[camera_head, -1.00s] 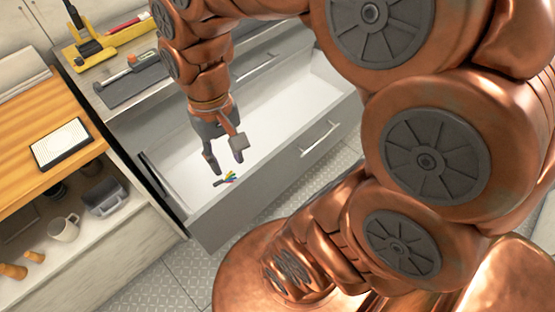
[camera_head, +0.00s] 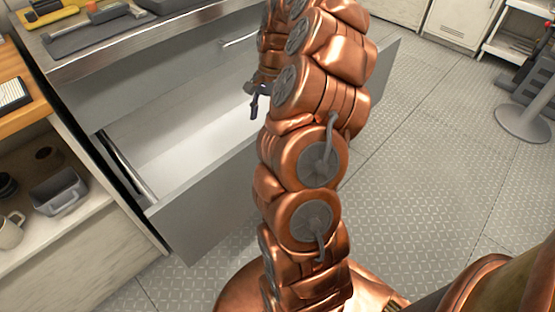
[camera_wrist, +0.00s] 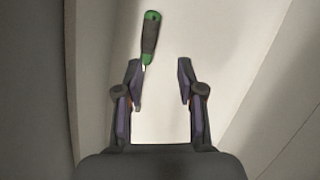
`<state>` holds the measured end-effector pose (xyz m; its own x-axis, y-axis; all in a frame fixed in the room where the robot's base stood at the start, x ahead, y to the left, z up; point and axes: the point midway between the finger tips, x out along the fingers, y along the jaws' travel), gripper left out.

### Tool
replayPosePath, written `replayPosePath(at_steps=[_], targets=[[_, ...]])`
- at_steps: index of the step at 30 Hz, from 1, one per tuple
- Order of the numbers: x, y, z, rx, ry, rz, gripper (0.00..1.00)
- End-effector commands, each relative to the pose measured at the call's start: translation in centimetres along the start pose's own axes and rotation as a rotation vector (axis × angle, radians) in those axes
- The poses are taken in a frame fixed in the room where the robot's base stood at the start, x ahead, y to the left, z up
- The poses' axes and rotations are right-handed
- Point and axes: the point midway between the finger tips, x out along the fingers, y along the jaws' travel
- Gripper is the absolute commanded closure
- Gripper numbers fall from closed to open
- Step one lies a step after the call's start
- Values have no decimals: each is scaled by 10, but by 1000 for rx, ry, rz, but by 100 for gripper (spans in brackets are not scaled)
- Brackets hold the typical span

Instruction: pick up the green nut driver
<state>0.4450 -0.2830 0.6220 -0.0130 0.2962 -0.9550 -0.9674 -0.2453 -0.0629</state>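The green nut driver (camera_wrist: 150,36) shows in the wrist view with a dark handle and green ends. It lies on a pale surface that looks like the drawer floor, its thin shaft pointing toward my left fingertip. My gripper (camera_wrist: 160,74) is open, with nothing between its fingers. The tool is ahead of the fingertips and left of their middle. In the head view my gripper (camera_head: 254,103) hangs over the far part of the open drawer (camera_head: 185,222), partly behind my arm. The nut driver is not visible there.
Drawer walls flank my gripper in the wrist view. Left of the drawer are a shelf with a white mug (camera_head: 10,231) and a grey container (camera_head: 60,191). Tools lie on the counter (camera_head: 110,47) above. The patterned floor (camera_head: 430,160) at right is largely clear.

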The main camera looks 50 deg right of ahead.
Motion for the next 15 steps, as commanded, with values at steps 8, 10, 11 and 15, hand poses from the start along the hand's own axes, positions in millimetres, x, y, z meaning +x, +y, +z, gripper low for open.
replayPosePath(at_steps=[8,10,11,15], targets=[[53,38,-74,222,-2,-7,62],[57,42,-79,239,-1,-8,62],[58,43,-81,244,0,-8,62],[71,43,-81,246,0,-7,62]])
